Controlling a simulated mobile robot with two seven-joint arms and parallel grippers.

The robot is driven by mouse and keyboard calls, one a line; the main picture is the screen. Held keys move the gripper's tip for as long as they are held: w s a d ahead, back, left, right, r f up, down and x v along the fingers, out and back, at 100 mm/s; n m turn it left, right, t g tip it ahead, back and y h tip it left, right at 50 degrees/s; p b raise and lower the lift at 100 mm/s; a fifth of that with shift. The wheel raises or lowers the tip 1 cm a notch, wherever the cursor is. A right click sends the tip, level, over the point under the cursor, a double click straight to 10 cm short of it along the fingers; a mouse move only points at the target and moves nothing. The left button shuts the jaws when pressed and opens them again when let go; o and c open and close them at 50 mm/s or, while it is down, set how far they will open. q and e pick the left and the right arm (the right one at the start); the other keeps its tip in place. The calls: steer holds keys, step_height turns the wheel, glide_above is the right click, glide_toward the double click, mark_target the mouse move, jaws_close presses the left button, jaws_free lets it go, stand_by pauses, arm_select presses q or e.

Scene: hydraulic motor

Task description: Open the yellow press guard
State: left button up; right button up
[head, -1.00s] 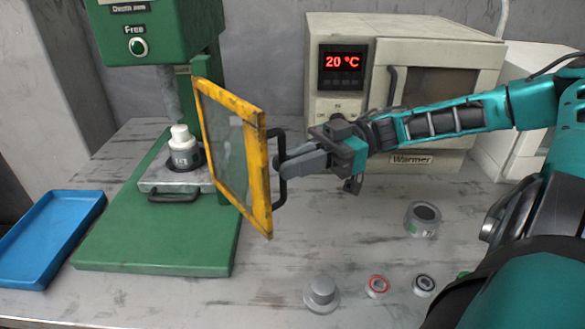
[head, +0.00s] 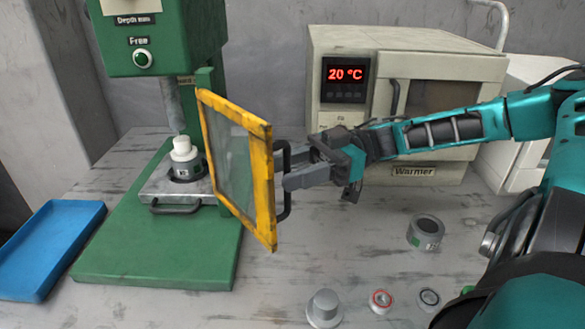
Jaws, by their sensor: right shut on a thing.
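The yellow press guard (head: 262,185) is a yellow frame with a clear pane, hinged on the green press (head: 160,265). It stands swung out to the right side of the press, leaving the press front uncovered. My right gripper (head: 287,182) is shut on the guard's black handle (head: 281,206), on the guard's right side. A white-topped grey part (head: 184,160) stands upright on the press's metal plate (head: 153,187). My left gripper is not in view.
A warmer reading 20 °C (head: 420,95) stands behind my right arm. A blue tray (head: 50,245) lies at the left. A grey cup (head: 426,232), a grey flanged part (head: 324,308) and two small rings (head: 381,301) sit at the front right.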

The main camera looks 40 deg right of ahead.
steer(key=shift+d, duration=0.15)
arm_select(q)
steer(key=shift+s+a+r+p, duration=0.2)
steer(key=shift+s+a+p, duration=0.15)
steer(key=shift+p, duration=0.55)
arm_select(e)
steer(key=v, duration=1.2)
steer(key=shift+d, duration=0.35)
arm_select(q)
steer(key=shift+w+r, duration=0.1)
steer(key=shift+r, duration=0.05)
arm_select(e)
steer(key=shift+s, duration=0.1)
